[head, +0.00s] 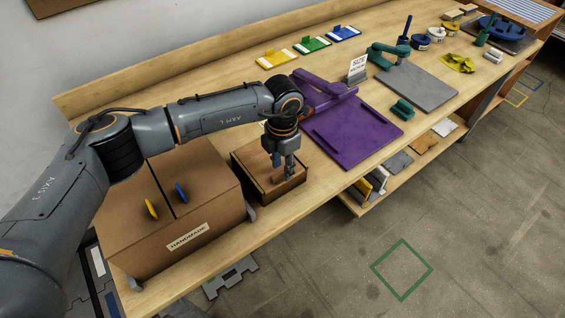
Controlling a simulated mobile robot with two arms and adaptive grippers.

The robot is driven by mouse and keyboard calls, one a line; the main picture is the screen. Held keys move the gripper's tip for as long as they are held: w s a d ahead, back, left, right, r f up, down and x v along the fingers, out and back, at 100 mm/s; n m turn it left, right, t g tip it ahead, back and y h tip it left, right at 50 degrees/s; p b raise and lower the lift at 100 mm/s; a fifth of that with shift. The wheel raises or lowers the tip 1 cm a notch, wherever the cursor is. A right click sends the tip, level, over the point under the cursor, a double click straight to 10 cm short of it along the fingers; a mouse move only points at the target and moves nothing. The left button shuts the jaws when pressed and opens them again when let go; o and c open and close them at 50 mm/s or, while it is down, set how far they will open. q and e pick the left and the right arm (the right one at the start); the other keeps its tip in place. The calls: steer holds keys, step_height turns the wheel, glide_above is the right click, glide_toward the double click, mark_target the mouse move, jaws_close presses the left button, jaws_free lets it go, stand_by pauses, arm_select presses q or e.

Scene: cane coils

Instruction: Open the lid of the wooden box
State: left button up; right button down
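The wooden box (252,177) is a small brown box on the workbench, between a larger brown cabinet and a purple board. Its lid appears to be down. My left arm reaches in from the left, and my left gripper (284,172) points down over the top of the box. The fingers are close to the lid, near a small wooden piece on it that may be a handle. The view is too small to tell whether they touch or grip it. My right gripper is not in view.
The larger brown cabinet (207,211), labelled "HANDMADE", stands left of the box. The purple board (362,140) lies to its right. A grey board (420,86) and coloured trays (312,45) are further back. The bench's front edge is close to the box.

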arm_select(q)
steer(key=shift+f, duration=0.55)
jaws_close()
